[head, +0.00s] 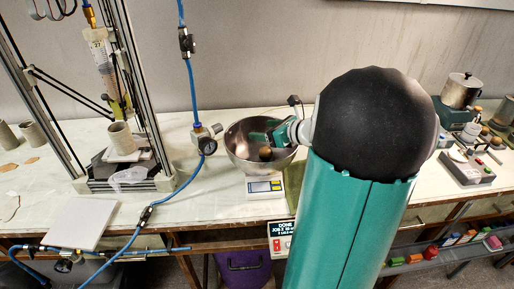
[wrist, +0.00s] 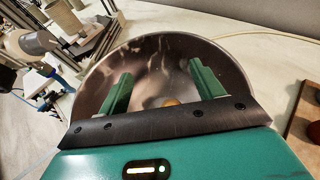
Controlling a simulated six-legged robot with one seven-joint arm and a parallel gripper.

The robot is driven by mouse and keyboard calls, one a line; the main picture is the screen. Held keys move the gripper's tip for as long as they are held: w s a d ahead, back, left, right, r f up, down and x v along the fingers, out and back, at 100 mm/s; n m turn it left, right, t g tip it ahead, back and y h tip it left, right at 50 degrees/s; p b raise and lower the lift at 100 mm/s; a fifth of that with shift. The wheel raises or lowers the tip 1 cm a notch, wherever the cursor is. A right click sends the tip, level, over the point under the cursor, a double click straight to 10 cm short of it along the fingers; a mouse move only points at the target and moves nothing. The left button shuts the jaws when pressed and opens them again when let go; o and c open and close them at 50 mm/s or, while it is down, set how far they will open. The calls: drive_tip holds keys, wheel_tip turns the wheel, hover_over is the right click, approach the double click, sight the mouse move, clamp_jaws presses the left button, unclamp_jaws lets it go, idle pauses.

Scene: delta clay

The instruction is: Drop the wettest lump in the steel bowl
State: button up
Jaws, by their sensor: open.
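The steel bowl (head: 236,141) stands on a white scale at the middle of the bench. It fills much of the wrist view (wrist: 160,48). My gripper (head: 268,137) is at the bowl, its green fingers reaching over the inside. In the wrist view the fingers (wrist: 154,72) are spread apart with nothing between their tips. A brown lump (head: 265,154) shows in the bowl, below the fingers. In the wrist view only its tan top (wrist: 171,102) shows above the dark gripper edge. It appears apart from the fingers. How wet it is cannot be told.
The scale (head: 264,188) is under the bowl. A clay-printing frame (head: 130,90) with blue hoses stands to the left. A pale square tile (head: 82,224) lies at the front left. A metal pot (head: 460,90) and small items crowd the right. My arm hides the bench right of the bowl.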

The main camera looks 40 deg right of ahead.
drive_tip(key=v, duration=1.3)
drive_tip(key=shift+s+r, duration=0.15)
drive_tip(key=shift+s, duration=0.2)
drive_tip(key=w+a+f+n+g+y, duration=0.1)
drive_tip(key=a+n+g, duration=0.2)
drive_tip(key=a+n, duration=0.55)
drive_tip(key=w+a+n+g+y, duration=0.1)
drive_tip(key=a+n+g+y, duration=0.15)
drive_tip(key=a+n, duration=0.65)
drive_tip(key=s+a+n+g+h, duration=0.1)
drive_tip(key=s+a+n+h, duration=0.2)
drive_tip(key=a+n, duration=0.5)
drive_tip(key=s+a+n+g+h, duration=0.1)
drive_tip(key=s+a+n+h, duration=0.2)
drive_tip(key=a+n, duration=0.4)
drive_tip(key=shift+a+r+n, duration=0.15)
drive_tip(key=shift+a+n, duration=0.2)
drive_tip(key=shift+n, duration=0.4)
